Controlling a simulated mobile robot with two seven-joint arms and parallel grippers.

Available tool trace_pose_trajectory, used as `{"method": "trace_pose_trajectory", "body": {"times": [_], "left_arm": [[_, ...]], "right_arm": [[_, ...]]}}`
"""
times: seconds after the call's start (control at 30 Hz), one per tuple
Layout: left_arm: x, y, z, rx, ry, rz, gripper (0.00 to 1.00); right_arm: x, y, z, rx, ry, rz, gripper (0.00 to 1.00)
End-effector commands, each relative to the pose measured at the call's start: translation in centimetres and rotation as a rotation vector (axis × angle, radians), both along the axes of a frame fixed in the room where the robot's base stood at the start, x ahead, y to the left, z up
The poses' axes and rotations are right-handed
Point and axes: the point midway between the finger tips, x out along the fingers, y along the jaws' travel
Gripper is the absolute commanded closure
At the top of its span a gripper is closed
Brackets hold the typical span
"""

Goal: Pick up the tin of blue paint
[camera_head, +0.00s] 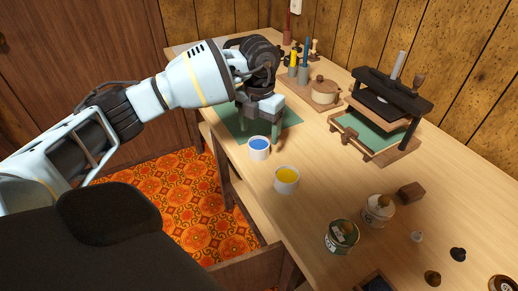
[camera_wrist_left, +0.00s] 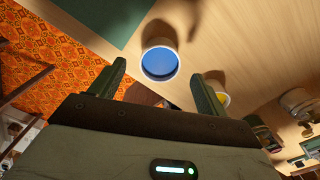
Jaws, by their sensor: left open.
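The tin of blue paint (camera_head: 259,148) is a small white tin with blue paint in it, standing upright near the left edge of the table. It also shows in the left wrist view (camera_wrist_left: 160,62), ahead of the fingertips. My right gripper is not in view.
A tin of yellow paint (camera_head: 286,180) stands close to the blue one, nearer the front. A small press (camera_head: 385,112) is at the right, and a lidded brown pot (camera_head: 324,91) is behind. The table's left edge drops to a patterned floor (camera_head: 185,205).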

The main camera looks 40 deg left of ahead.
Motion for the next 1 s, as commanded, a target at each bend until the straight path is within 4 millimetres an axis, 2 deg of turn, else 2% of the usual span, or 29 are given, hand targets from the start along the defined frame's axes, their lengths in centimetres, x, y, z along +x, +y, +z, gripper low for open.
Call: {"method": "trace_pose_trajectory", "body": {"times": [0.33, 0.67, 1.0], "left_arm": [[-0.4, -0.1, -4.4, 0.001, 0.003, 0.001, 0.24], [-0.4, -0.1, -5.1, 0.000, 0.002, 0.000, 0.24], [-0.4, -0.1, -5.1, 0.000, 0.001, 0.000, 0.67]], "right_arm": [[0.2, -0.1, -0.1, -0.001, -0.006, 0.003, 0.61], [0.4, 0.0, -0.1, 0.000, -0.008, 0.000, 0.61], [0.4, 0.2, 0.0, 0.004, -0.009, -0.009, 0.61]]}}
